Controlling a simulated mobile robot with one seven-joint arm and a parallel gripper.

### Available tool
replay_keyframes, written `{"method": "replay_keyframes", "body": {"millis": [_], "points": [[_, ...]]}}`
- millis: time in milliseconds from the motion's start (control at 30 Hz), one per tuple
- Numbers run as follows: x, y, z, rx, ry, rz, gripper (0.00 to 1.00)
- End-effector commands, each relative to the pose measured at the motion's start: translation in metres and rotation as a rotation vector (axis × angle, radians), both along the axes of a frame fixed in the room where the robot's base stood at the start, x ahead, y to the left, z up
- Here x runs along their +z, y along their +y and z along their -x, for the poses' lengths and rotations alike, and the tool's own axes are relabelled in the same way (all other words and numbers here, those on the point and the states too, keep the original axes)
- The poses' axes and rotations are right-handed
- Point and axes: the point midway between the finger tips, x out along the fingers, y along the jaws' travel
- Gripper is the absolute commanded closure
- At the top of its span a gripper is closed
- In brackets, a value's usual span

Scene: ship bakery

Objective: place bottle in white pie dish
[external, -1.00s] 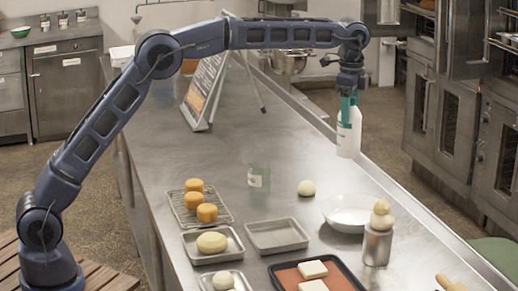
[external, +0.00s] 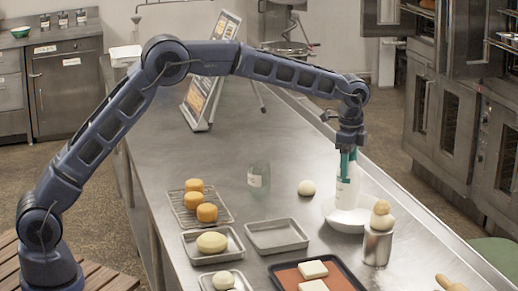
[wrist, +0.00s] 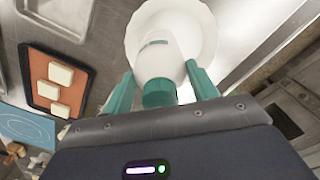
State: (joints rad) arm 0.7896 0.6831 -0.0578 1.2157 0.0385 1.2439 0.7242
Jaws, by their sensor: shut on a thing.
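A white bottle (external: 347,192) with a teal top is held upright by my gripper (external: 349,160). In the wrist view the bottle (wrist: 160,62) sits between the two teal fingers of my gripper (wrist: 162,90). The white pie dish (external: 333,215) is a round, shallow bowl on the steel counter. It also shows in the wrist view (wrist: 205,35), behind the bottle. In the external view the bottle's lower end overlaps the dish. I cannot tell whether the bottle touches it.
A metal canister (external: 377,247) topped with dough balls stands close right of the dish. A dough ball (external: 306,188) and a clear bottle (external: 259,177) are to its left. An empty tray (external: 277,235) and a dark tray (external: 345,283) with white blocks are nearer. The counter's back is mostly clear.

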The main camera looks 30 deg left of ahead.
Motion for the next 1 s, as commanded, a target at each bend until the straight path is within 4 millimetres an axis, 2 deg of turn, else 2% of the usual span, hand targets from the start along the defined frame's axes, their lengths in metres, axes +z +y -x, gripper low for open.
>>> {"method": "replay_keyframes", "body": {"millis": [167,467,867,900,1000], "points": [[-0.007,0.0,0.0,0.0,0.0,0.001,1.0],[-0.041,0.001,-0.001,0.001,-0.001,0.0,1.0],[-0.046,0.0,-0.001,0.001,-0.001,0.001,1.0],[-0.047,0.0,0.0,0.001,-0.001,0.0,0.4],[-0.047,0.0,0.0,0.001,-0.001,0.0,0.2]]}}
